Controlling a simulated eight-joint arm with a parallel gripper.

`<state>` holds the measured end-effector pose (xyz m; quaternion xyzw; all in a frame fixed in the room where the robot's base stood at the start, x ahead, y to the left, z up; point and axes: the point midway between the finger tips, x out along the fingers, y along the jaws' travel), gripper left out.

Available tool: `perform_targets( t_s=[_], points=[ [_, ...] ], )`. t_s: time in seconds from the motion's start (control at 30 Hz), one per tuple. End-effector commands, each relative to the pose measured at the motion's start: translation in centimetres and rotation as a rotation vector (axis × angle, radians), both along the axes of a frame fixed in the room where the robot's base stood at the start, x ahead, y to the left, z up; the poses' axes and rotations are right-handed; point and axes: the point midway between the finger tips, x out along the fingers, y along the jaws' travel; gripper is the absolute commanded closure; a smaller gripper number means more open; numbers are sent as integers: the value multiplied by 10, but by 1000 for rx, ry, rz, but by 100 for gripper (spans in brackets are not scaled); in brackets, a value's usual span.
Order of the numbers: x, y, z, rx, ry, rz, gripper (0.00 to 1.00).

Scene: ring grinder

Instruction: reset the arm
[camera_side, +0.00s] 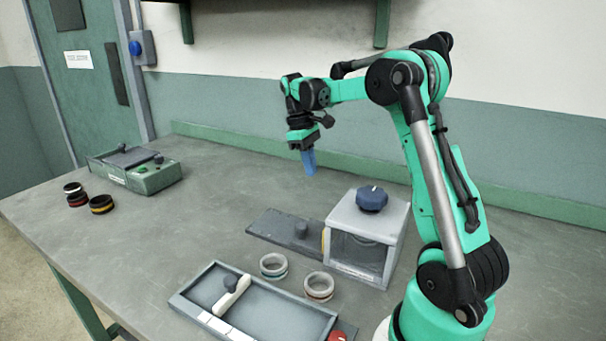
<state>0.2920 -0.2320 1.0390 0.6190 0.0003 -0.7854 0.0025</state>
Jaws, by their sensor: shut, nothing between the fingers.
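My gripper (309,162) hangs at the end of my green and black arm, pointing down. Its blue fingertips are together and hold nothing. It is in the air above the back middle of the table, behind and to the left of the grey box with a dark blue knob (371,198). It touches nothing that I can see.
The grey table (220,205) holds a green control box (137,170) and several dark rings (101,204) at left. Two light rings (273,265) (319,286) stand by a shallow tray (281,327) in front. A dark slide plate (270,225) adjoins the grey box. The table's middle left is clear.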

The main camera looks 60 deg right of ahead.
Motion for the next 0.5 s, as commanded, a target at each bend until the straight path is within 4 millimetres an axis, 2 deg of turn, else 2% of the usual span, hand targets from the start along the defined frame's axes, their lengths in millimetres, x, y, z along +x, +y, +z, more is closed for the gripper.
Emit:
perform_targets(
  t_s=[0.17, 0.27, 0.37, 0.5],
  points=[
    [3, 5, 11, -8, -13, 4, 100],
    [7, 22, 17, -36, -59, 14, 100],
    [10, 52, 26, -75, -150, 27, 100],
    [9, 103, 33, -118, -319, 37, 100]
  ],
)
